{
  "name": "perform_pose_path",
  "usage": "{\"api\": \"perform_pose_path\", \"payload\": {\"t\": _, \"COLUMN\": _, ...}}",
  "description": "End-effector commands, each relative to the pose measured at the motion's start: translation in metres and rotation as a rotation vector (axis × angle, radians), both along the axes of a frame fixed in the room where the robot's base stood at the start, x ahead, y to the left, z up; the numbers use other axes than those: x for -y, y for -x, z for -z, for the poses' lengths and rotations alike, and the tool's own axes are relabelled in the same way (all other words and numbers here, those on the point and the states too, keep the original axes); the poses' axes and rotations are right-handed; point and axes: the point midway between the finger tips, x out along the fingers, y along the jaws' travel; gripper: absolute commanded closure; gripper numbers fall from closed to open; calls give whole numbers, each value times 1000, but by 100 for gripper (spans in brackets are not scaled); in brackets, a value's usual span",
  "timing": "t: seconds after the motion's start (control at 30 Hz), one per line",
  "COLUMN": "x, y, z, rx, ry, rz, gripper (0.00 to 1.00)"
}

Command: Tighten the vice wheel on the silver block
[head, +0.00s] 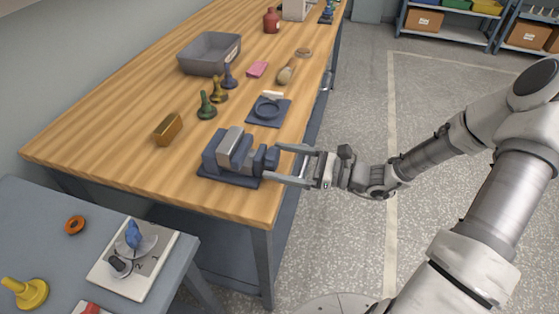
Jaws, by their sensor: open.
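The dark blue-grey vice (220,170) stands on the near end of the wooden bench. The silver block (235,149) sits upright between its jaws; I cannot tell if both jaws touch it. The vice wheel (270,158) is on the vice's right side, facing my arm. My gripper (279,164) is open and level, reaching in from the right. One finger lies on the far side of the wheel and one on the near side. I cannot tell whether the fingers touch the wheel.
A brass block (167,129) lies left of the vice. Behind are a green bobbin (206,106), a square dark pad with a ring (268,110), a brush (287,71) and a grey tray (210,54). A lower grey table (50,230) holds a white board (134,261). Bench front-left is clear.

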Motion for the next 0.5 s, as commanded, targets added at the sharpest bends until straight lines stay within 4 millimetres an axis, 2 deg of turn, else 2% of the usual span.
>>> {"api": "perform_pose_path", "payload": {"t": 0.33, "x": -4, "y": -1, "z": 0, "rx": -1, "ry": 0, "rz": 0, "gripper": 0}}
{"api": "perform_pose_path", "payload": {"t": 0.5, "x": -4, "y": -1, "z": 0, "rx": -1, "ry": 0, "rz": 0, "gripper": 31}}
